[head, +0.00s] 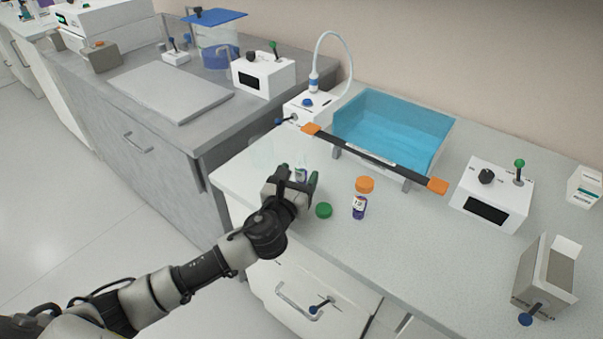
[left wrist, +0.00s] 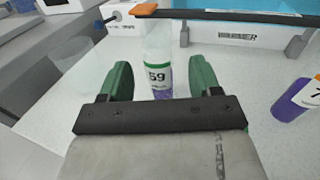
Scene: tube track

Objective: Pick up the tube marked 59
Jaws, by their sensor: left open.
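The tube marked 59 (left wrist: 159,75) stands upright on the counter in the left wrist view, clear above with a green band, a white label and purple contents. It sits between the two green fingers of my left gripper (left wrist: 160,82), which is open, with a gap visible on both sides. In the head view my left gripper (head: 298,184) is at the counter's front part and mostly hides this tube (head: 301,173). My right gripper is not in view.
A purple tube with an orange cap (head: 364,185) stands to the right; a green cap (head: 323,210) lies nearer. A clear beaker (left wrist: 82,68) is left of the gripper. Behind are a blue water bath (head: 395,125) and a black bar with orange ends (head: 370,157).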

